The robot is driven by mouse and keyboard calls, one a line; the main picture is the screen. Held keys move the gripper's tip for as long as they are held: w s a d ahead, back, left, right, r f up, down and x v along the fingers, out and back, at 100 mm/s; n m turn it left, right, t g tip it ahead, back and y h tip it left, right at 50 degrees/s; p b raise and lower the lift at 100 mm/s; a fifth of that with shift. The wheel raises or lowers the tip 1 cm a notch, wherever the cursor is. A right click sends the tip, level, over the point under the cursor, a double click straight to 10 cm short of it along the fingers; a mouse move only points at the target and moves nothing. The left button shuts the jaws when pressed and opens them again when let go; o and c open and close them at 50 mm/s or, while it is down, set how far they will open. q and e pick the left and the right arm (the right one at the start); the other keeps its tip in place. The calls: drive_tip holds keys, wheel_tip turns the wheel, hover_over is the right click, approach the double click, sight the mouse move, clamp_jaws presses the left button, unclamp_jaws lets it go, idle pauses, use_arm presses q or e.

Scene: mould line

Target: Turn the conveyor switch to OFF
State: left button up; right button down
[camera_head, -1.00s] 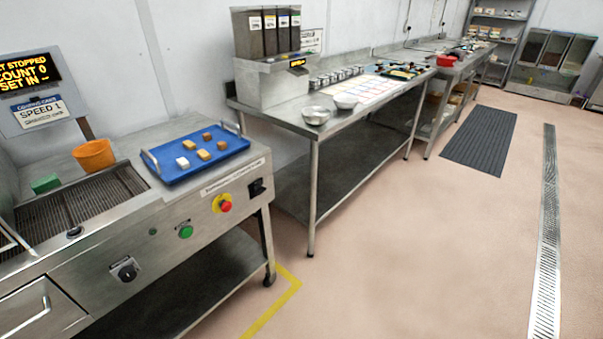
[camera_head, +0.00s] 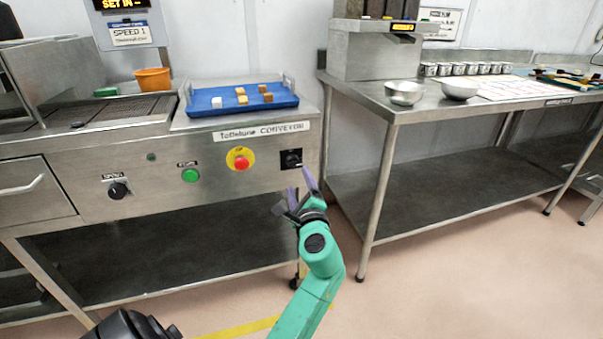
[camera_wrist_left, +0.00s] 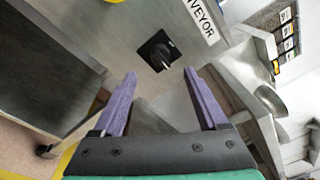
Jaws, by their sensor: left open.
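The conveyor switch (camera_head: 291,159) is a black rotary knob on a dark square plate, at the right end of the steel conveyor panel. My left gripper (camera_head: 298,186) is open and empty, just below and in front of the switch in the head view. In the left wrist view, the switch (camera_wrist_left: 158,52) lies beyond the two purple fingertips (camera_wrist_left: 160,73), roughly centred between them. The fingers look apart from the knob. The knob's position marks are too small to read. My right gripper is not seen.
A red stop button (camera_head: 241,162) on yellow, a green button (camera_head: 190,175) and a speed knob (camera_head: 118,190) sit left on the panel. A blue tray (camera_head: 215,108) with several small blocks is above. A steel table (camera_head: 400,112) stands right, with a gap between.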

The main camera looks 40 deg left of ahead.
sight(293, 165)
use_arm(q)
drive_tip(key=x, duration=0.9)
drive_tip(key=shift+w+a+f+b, duration=0.1)
drive_tip(key=shift+w+a+b, duration=0.1)
drive_tip(key=shift+b, duration=0.2)
drive_tip(key=shift+d, duration=0.1)
clamp_jaws()
